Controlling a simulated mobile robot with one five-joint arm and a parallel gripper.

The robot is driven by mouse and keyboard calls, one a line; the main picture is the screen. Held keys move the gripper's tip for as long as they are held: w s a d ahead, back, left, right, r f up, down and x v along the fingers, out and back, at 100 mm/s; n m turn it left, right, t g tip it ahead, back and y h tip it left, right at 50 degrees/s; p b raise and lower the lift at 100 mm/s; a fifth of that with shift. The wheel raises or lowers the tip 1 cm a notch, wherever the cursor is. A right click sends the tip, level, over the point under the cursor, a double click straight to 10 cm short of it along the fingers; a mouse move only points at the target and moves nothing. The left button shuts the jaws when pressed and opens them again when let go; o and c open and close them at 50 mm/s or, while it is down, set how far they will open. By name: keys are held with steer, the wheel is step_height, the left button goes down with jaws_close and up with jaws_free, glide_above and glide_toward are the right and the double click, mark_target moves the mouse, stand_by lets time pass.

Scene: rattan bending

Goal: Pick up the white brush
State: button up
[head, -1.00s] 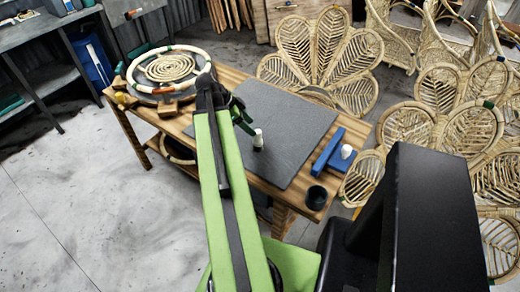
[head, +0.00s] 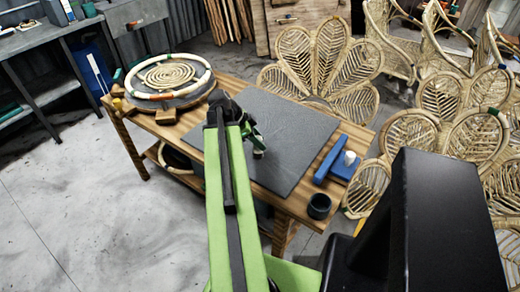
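A small pale upright object (head: 258,153), which looks like the white brush, stands on the dark grey mat (head: 290,125) on the worktable. Only its lower part shows; my gripper hides the rest. My gripper (head: 254,140), dark with green parts, is right at this object, overlapping its upper part in the head view. The fingers are too small and covered to show whether they are open or shut, or whether they touch it.
A blue tool with a white cylinder (head: 349,157) and a black cup (head: 319,206) are at the table's right end. A rattan ring with a coil (head: 172,75) is at the left end. Rattan chairs (head: 330,65) crowd behind and right.

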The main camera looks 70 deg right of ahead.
jaws_close()
stand_by(0.3)
step_height(320, 180, up, 10)
steer(key=p, duration=1)
steer(key=shift+r, duration=0.15)
